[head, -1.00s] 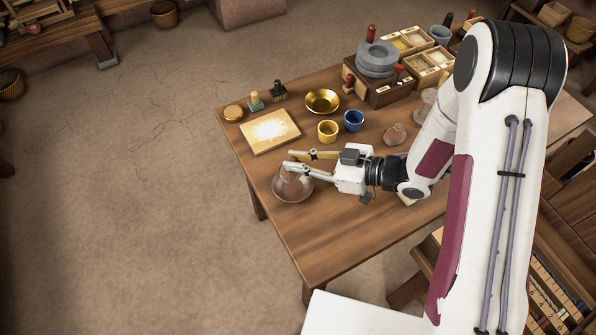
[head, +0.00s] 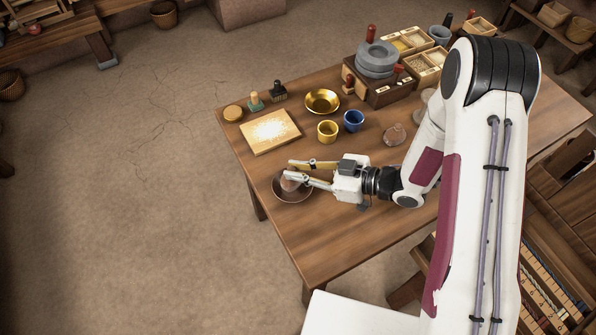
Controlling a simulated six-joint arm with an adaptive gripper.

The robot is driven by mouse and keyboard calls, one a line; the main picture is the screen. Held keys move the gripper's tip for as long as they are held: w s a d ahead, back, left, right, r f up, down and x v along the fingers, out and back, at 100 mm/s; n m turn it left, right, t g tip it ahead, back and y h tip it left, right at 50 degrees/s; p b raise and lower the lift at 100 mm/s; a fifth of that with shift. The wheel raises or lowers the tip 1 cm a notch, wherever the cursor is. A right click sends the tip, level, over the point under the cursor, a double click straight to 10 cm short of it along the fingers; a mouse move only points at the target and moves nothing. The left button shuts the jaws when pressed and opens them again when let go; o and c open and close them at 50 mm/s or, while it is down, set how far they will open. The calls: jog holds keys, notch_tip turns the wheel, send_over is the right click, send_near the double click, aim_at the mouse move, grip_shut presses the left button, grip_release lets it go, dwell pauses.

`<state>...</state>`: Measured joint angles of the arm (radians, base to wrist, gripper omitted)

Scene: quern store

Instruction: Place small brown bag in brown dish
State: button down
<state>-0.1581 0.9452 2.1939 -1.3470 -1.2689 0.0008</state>
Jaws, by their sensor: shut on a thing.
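The small brown bag (head: 288,184) is between the fingers of my gripper (head: 289,171), partly covered by the near finger. My gripper is shut on it from the right. The brown dish (head: 303,195) sits near the table's left front edge. The bag is low over the dish, within its rim as seen from here. I cannot tell whether the bag touches the dish's bottom. The fingers cover the dish's far side.
On the wooden table (head: 340,235), a board with pale grain (head: 268,132), a yellow cup (head: 327,131), a blue cup (head: 353,120) and a brass bowl (head: 322,101) stand behind my gripper. A brown lump (head: 395,134) lies near my arm. The table's front is clear.

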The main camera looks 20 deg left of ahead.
jog(key=shift+f, duration=0.6)
jog(key=shift+f, duration=0.3)
jog(key=c, duration=2)
grip_release()
jog(key=shift+r, duration=0.15)
jog(key=shift+r, duration=0.2)
jog(key=shift+v, duration=6)
